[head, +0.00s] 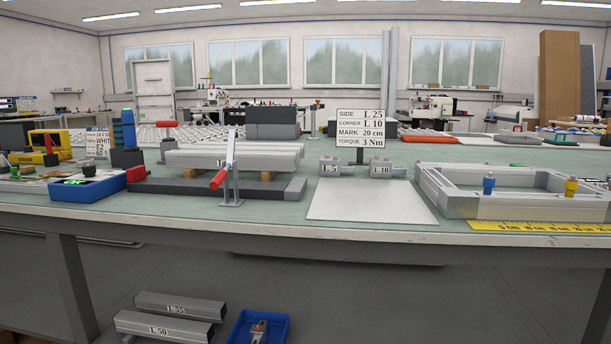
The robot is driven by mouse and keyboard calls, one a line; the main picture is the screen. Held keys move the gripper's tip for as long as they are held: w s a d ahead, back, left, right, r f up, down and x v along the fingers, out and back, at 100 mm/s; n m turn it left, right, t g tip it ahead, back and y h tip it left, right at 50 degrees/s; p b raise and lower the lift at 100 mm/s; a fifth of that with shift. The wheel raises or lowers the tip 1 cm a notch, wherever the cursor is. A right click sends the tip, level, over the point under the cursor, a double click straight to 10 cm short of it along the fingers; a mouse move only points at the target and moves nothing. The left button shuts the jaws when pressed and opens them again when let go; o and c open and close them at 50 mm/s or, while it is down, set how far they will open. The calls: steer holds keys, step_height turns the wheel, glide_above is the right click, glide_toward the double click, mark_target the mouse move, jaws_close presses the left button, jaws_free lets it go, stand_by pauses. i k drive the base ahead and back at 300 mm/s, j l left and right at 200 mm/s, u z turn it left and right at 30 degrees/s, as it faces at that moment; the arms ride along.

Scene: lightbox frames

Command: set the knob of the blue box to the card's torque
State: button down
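The card (361,128) stands upright on the bench near the middle. It reads SIDE L 25, CORNER L 10, MARK 20 cm, TORQUE 3 Nm. A blue box (92,192) with small lit green marks on its dark top sits at the left front of the bench. I cannot make out its knob or its setting at this size. A red part (136,174) shows at its right end; I cannot tell whether they touch. My gripper is not in view.
A clamp with red handles (230,165) stands by grey bars (220,157). A light plate (370,203) lies at centre, with a grey frame (450,199) and yellow ruler (540,227) to the right. Below the bench are bars (165,327) and a blue tray (282,330).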

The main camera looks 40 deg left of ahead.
mark_target(89, 171)
steer(key=u, duration=2.75)
